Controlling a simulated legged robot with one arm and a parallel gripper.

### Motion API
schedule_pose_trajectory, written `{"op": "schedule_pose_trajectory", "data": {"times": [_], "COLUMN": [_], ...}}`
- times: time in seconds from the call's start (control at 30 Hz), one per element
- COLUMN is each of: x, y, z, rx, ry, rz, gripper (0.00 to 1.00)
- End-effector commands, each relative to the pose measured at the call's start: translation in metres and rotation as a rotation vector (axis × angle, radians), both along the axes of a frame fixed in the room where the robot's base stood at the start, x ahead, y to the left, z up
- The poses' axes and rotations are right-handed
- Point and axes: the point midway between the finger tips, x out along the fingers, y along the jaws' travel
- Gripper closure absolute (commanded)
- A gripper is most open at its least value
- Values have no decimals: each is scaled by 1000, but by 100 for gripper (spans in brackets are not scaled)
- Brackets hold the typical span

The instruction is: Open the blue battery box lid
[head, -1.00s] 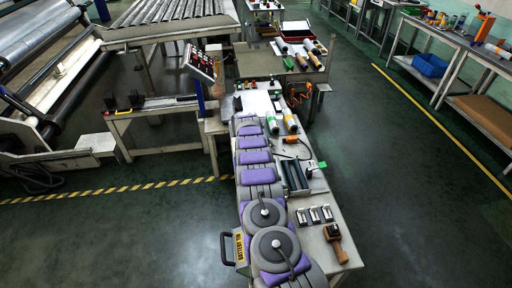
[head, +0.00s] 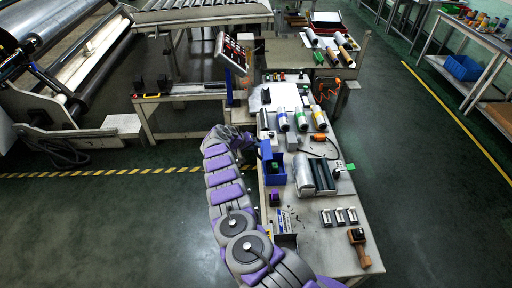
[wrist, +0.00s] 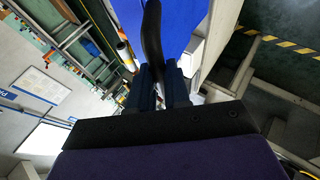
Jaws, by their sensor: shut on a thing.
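The blue battery box (head: 275,180) stands at the left edge of the workbench in the head view. Its blue lid (head: 266,151) appears raised, and the inside of the box, with small items in it, shows beside it. In the wrist view a blue panel, seemingly the lid (wrist: 190,14), fills the top middle. My gripper (wrist: 164,82) is shut on a black curved handle (wrist: 152,32) in front of that panel. In the head view my gripper (head: 250,140) is at the lid's left side; its fingertips are too small to make out.
The bench (head: 325,245) holds a grey cylindrical device (head: 315,175), several white-and-black batteries (head: 338,216), a brown-and-black tool (head: 358,245), and bottles (head: 283,120) behind. A control panel (head: 231,52) stands farther back. The floor left of my arm is clear.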

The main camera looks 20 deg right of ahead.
Motion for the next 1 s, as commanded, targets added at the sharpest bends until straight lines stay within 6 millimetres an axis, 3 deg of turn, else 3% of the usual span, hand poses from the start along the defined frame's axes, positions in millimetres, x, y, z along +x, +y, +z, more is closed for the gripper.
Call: {"op": "schedule_pose_trajectory", "data": {"times": [0.03,0.5,1.0], "x": [-5,3,7], "y": [0,20,33], "z": [-17,-26,-32], "rx": [-18,-181,-180], "ry": [22,70,67], "rz": [-7,-10,-9], "gripper": [100,100,100]}}
